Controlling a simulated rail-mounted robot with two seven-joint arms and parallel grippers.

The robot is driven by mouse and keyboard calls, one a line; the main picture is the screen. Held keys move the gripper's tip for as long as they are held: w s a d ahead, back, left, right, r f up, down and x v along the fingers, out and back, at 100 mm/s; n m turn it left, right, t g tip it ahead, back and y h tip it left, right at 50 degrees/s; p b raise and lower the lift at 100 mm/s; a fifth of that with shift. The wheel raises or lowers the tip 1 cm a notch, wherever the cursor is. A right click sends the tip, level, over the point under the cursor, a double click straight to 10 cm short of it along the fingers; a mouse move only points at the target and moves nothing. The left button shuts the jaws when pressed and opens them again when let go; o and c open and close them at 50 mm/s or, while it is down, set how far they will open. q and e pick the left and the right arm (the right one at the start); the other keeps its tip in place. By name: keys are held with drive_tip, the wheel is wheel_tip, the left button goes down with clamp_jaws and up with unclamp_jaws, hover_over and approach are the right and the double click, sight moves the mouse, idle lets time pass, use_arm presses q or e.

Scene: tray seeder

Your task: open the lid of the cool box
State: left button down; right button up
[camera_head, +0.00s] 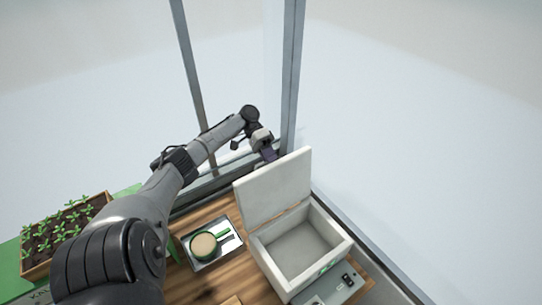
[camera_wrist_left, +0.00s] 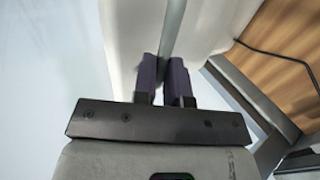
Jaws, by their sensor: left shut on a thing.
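The white cool box (camera_head: 262,250) stands on the wooden table at the lower right, its empty grey inside in view. Its lid (camera_head: 272,190) is raised, standing steeply up along the box's back left side. My left gripper (camera_head: 269,154) is at the lid's upper edge, on its far side. In the left wrist view its purple-padded fingers (camera_wrist_left: 164,84) are close together, shut on a narrow grey strip (camera_wrist_left: 173,30) in front of the pale lid panel (camera_wrist_left: 130,40). The fingertips are partly hidden in the head view. My right gripper is not in view.
A seedling tray (camera_head: 100,200) stands at the far left. A grey control panel (camera_head: 325,290) sits in front of the box. A metal frame post (camera_head: 291,80) rises behind the gripper.

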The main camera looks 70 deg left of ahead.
use_arm(q)
drive_tip(key=shift+s+d+f, duration=0.1)
drive_tip(key=shift+s+f, duration=0.05)
drive_tip(key=shift+f, duration=0.65)
drive_tip(key=c, duration=1.6)
unclamp_jaws()
drive_tip(key=o, duration=0.3)
drive_tip(key=shift+d, duration=0.2)
drive_tip(key=shift+o, duration=0.7)
drive_tip(key=shift+r, duration=0.15)
drive_tip(key=shift+a+r, duration=0.1)
drive_tip(key=shift+a, duration=0.05)
